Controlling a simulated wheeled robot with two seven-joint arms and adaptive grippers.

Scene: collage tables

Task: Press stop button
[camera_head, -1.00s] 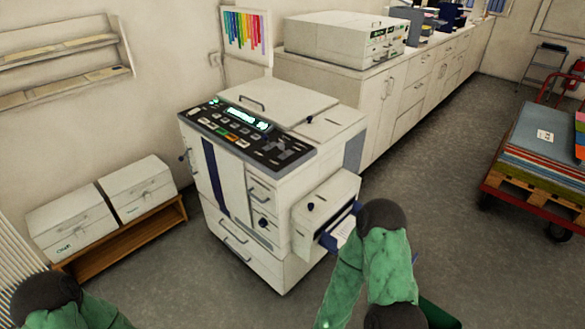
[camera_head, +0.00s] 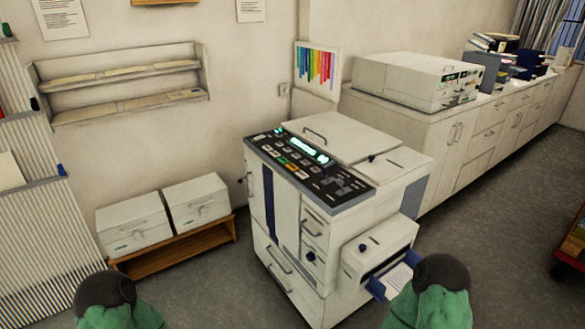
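A white copier-like machine (camera_head: 345,240) stands on the floor at centre right. Its sloped dark control panel (camera_head: 325,182) carries a lit green display (camera_head: 309,151) and rows of small buttons. Labels are too small to read, so I cannot tell for sure which is stop. Only green arm parts of mine with dark rounded caps show at the bottom edge, apart from the panel. Neither gripper is in view.
An output tray (camera_head: 385,284) juts from the machine's right side, close to my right arm in the picture. Two white boxes (camera_head: 132,224) sit on a low wooden shelf (camera_head: 180,253) at left. A long cabinet (camera_head: 430,165) runs behind. Open floor (camera_head: 490,260) lies at right.

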